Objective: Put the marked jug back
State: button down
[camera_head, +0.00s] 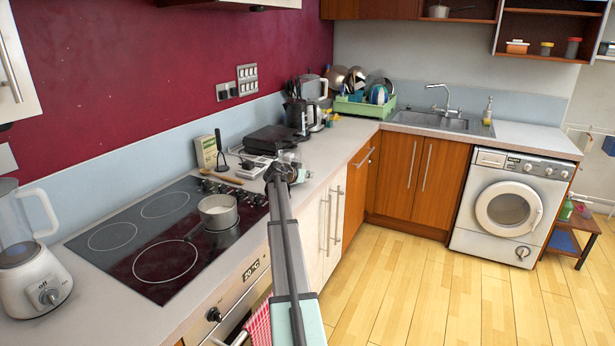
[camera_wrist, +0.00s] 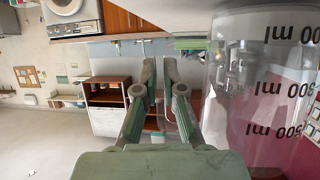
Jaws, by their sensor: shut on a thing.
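A clear jug (camera_wrist: 262,95) with dark ml marks fills the right side of the wrist view, which is upside down. The marks are upside down there as well, like the room, so the jug is about upright. My gripper (camera_wrist: 160,72) is shut on the jug, with its fingers beside the jug's wall; the grip seems to be on the clear handle, which is hard to make out. In the head view my gripper (camera_head: 283,170) is over the counter, right of the hob, and the jug (camera_head: 291,157) is faint and partly hidden by it.
A saucepan (camera_head: 218,211) stands on the hob (camera_head: 160,235). A black appliance (camera_head: 272,139) and a kettle (camera_head: 299,117) stand at the wall behind. A green dish rack (camera_head: 358,108) with dishes is in the corner, left of the sink (camera_head: 440,122). A blender (camera_head: 30,265) stands at left.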

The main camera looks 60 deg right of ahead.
jog(key=shift+f, duration=0.15)
jog(key=c, duration=1.2)
grip_release()
jog(key=c, duration=0.4)
jog(key=shift+a+b, duration=0.15)
jog(key=shift+b, duration=0.15)
jog(key=shift+a+r, duration=0.35)
jog(key=shift+a, duration=0.2)
jog(key=shift+a, duration=0.1)
jog(key=shift+b+v, duration=1.35)
jog(key=shift+v, duration=5.3)
